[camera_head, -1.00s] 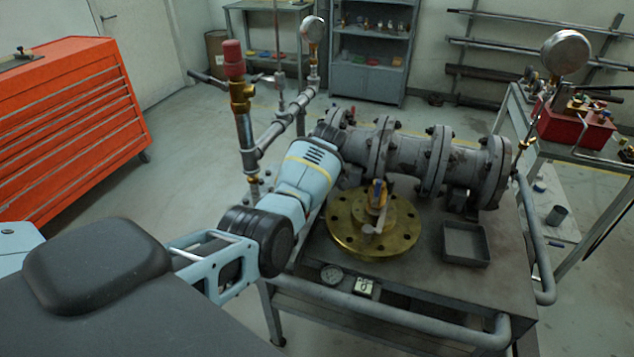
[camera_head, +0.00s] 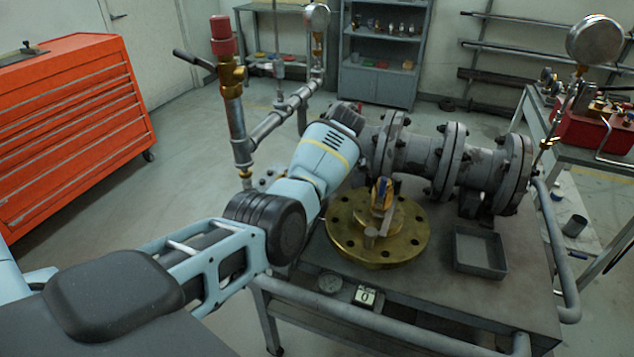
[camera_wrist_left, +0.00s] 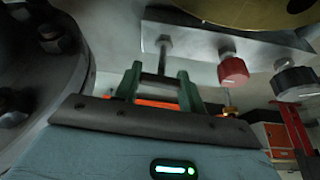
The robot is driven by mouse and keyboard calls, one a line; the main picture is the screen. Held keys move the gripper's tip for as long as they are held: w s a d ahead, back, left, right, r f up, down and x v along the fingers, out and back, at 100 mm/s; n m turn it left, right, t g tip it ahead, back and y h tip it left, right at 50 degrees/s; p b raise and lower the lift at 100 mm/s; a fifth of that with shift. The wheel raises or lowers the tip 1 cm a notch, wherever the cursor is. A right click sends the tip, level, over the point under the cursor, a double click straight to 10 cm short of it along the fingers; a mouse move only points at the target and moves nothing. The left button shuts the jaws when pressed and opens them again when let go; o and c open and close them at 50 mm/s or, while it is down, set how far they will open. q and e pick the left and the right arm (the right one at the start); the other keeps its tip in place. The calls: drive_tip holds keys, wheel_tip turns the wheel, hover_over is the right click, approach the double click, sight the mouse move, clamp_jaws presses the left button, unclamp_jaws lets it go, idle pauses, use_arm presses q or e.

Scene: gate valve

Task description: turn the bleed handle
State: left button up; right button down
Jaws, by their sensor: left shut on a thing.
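My left gripper (camera_wrist_left: 161,88) shows in the left wrist view with its two green fingers around the dark crossbar of a small T-shaped handle. I take this to be the bleed handle (camera_wrist_left: 163,55); its thin stem runs up to a pale metal plate (camera_wrist_left: 215,42). A red knob (camera_wrist_left: 232,70) and a black knob (camera_wrist_left: 294,79) hang from the same plate to the right, apart from the fingers. In the head view my left arm reaches to the left end of the grey flanged pipe (camera_head: 418,153); its fingers and the handle are hidden there. My right gripper is out of view.
A brass flange disc (camera_head: 345,232) with a small upright fitting lies on the bench (camera_head: 420,285) beside my arm. A grey tray (camera_head: 480,252) is right of it. An upright pipe with a red cap (camera_head: 222,36) stands left of my arm. A red cabinet (camera_head: 70,125) is at left.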

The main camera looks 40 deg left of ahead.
use_arm(q)
drive_tip(key=shift+f, duration=0.1)
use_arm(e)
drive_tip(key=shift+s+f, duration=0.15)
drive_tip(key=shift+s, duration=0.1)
use_arm(q)
drive_tip(key=o, duration=1)
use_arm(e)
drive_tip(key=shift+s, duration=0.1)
use_arm(q)
drive_tip(key=v, duration=0.8)
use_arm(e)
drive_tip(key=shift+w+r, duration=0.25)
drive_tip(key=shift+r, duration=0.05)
